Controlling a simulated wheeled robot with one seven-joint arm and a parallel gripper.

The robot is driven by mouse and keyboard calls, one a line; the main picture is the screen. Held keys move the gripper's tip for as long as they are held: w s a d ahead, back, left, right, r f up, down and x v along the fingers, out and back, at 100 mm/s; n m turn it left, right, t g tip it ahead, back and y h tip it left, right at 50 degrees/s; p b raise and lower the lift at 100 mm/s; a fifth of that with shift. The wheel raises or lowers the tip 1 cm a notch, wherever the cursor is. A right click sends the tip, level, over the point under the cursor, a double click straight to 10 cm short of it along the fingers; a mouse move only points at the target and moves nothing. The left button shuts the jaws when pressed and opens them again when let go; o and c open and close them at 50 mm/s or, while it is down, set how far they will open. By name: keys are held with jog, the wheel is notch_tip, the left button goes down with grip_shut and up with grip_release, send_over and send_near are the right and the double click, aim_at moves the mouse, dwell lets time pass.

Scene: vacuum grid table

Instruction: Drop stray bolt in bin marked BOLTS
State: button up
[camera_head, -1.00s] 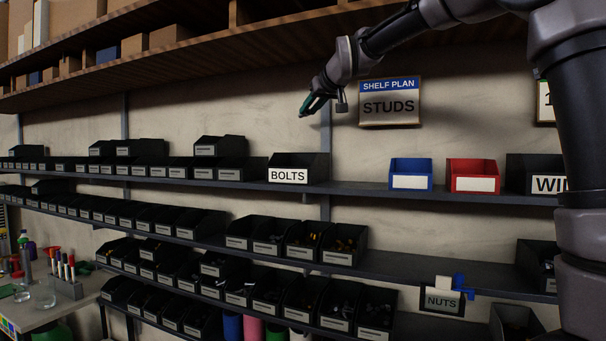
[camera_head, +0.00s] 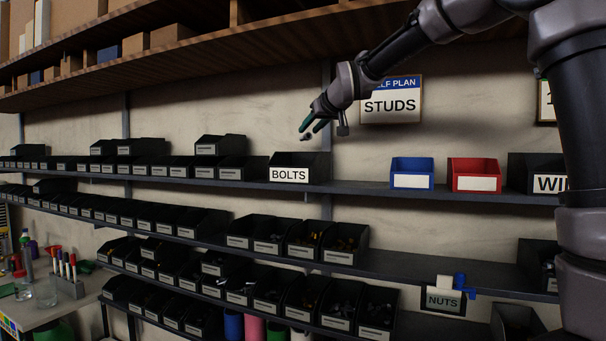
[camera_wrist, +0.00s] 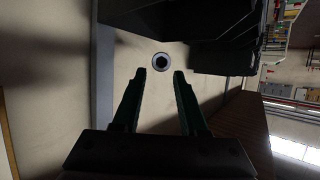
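The black bin labelled BOLTS (camera_head: 290,174) stands on the upper bin shelf. My gripper (camera_head: 311,127) is above it, pointing down, with its two teal fingers apart. The small dark grey bolt (camera_head: 305,137) is in the air just below the fingertips, above the bin's opening and apart from the fingers. In the wrist view my gripper (camera_wrist: 160,74) is open, and the bolt (camera_wrist: 161,62) shows end-on as a round shape just beyond the tips, touching neither finger. The inside of the BOLTS bin is hidden in the head view.
A blue bin (camera_head: 411,174) and a red bin (camera_head: 473,175) stand right of the BOLTS bin, with bare shelf between. A STUDS sign (camera_head: 391,104) hangs on the wall behind my arm. Rows of black bins (camera_head: 240,169) fill the shelf to the left. A wooden shelf (camera_head: 180,62) runs above.

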jog(key=shift+o, duration=0.6)
jog(key=v, duration=1)
jog(key=shift+s+d, duration=0.2)
jog(key=shift+s, duration=0.15)
jog(key=shift+r, duration=0.1)
jog(key=s+d+f+m+g+h, duration=0.4)
jog(key=s+d+f+m, duration=0.6)
jog(key=s+d+f, duration=1)
jog(key=s+d, duration=0.3)
jog(key=s, duration=0.2)
jog(key=shift+d+f+g, duration=0.15)
jog(key=shift+f+g, duration=0.2)
jog(key=shift+g, duration=0.05)
jog(key=shift+c, duration=0.2)
